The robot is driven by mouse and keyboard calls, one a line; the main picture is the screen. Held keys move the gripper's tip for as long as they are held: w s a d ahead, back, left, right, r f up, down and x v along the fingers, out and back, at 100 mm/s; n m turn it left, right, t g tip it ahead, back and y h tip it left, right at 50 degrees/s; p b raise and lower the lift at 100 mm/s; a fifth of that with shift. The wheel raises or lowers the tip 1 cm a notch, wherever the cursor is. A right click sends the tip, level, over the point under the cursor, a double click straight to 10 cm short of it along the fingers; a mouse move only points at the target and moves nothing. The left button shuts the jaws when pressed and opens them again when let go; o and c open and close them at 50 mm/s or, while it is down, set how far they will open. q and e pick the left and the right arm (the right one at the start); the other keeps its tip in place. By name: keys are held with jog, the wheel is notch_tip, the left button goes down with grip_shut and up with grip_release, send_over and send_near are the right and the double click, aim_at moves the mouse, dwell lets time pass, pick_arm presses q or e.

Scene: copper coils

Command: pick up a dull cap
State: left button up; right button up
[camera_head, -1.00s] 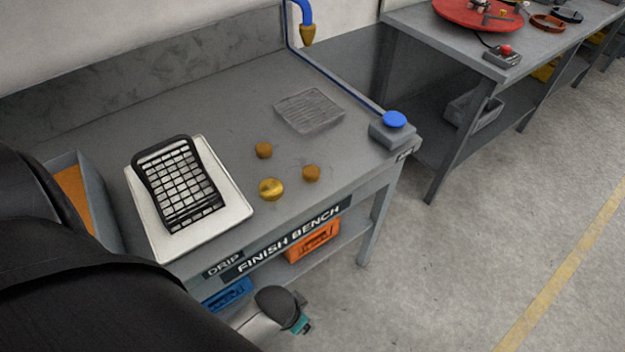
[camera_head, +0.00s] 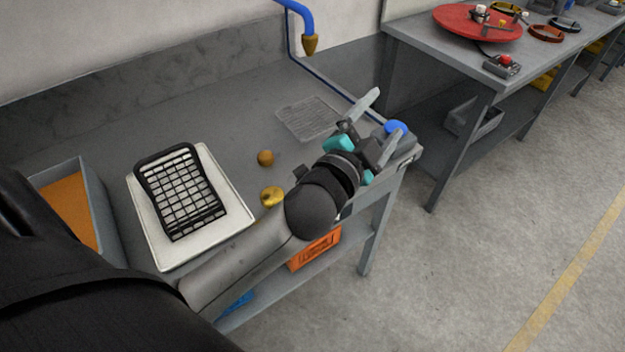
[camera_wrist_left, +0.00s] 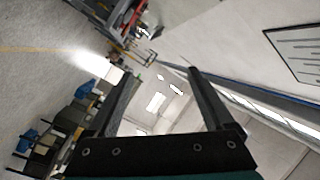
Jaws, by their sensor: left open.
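A dull brown cap (camera_head: 265,158) lies on the bench (camera_head: 190,115) in the head view. A shiny gold cap (camera_head: 271,196) lies nearer the front edge, partly covered by my left arm. A second dull cap, seen earlier to the right of these, is hidden behind my arm. My left gripper (camera_head: 388,115) is open and empty, over the bench's right end near the blue button (camera_head: 397,128), well to the right of the caps. The left wrist view shows its spread fingers (camera_wrist_left: 162,75) with no cap between them. My right gripper is not in view.
A white tray (camera_head: 241,222) with a black wire basket (camera_head: 180,190) stands left of the caps. A grey bin (camera_head: 92,205) is at far left. A mesh pad (camera_head: 308,120) lies behind, below a blue hose nozzle (camera_head: 310,45). The back middle bench is clear.

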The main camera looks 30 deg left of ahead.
pick_arm(q)
jog(key=w+d+r+m+t+h, duration=0.2)
jog(key=d+r+m+h, duration=0.4)
jog(key=r+m, duration=0.15)
jog(key=s+d+m+g+h, duration=0.2)
jog(key=d+m+g+h, duration=0.8)
jog(key=m, duration=0.8)
jog(key=a+f+m+g+y, duration=0.8)
jog(key=a+f, duration=0.1)
jog(key=f, duration=0.4)
jog(key=a+n+g+y, duration=0.15)
jog(key=a+y, duration=0.65)
jog(key=a, duration=1.2)
jog(key=shift+g+y, duration=0.3)
jog(key=shift+g, duration=0.05)
notch_tip(320, 180, down, 9)
jog(key=shift+s+r+b, duration=0.15)
jog(key=shift+r+b, duration=0.05)
jog(key=shift+b, duration=0.3)
jog(key=shift+s+d+f+b, duration=0.15)
jog(key=shift+s+f, duration=0.1)
jog(key=shift+f, duration=1.3)
jog(key=shift+s+a+f+b, duration=0.15)
jog(key=shift+s+f, duration=0.1)
jog(key=shift+f, duration=1.3)
jog(key=shift+d, duration=0.1)
jog(key=shift+c, duration=0.3)
